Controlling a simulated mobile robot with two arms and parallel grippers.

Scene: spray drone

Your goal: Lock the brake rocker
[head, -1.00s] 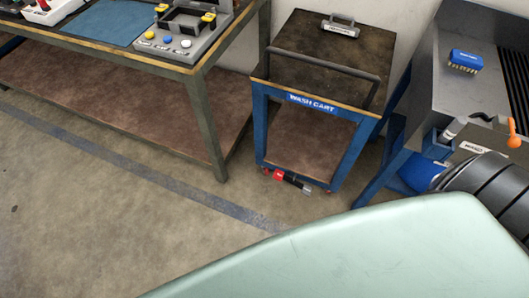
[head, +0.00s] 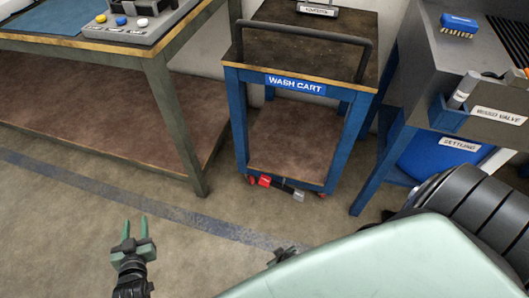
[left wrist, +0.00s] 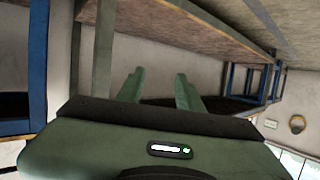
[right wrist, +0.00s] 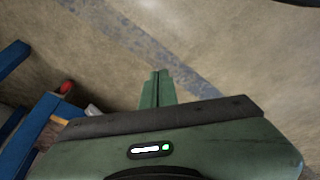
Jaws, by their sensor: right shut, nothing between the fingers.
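The brake rocker is a small bar low on the front of the wash cart (head: 295,84). It has a red end (head: 264,181) on the left, a black middle and a grey end (head: 299,196) on the right. My left gripper (head: 135,222) is open and empty, over the floor to the left of the cart and apart from it. Its spread fingers also show in the left wrist view (left wrist: 160,82). My right gripper (right wrist: 158,75) is shut and empty above the floor, with the cart's blue frame at the left of that view. In the head view my pale green body hides most of the right arm.
A workbench (head: 120,60) with a lower shelf stands left of the cart. A grey wash station (head: 450,70) with a blue brush (head: 458,24) stands to the right. The floor (head: 60,240) in front of the bench is clear, with a dark painted line across it.

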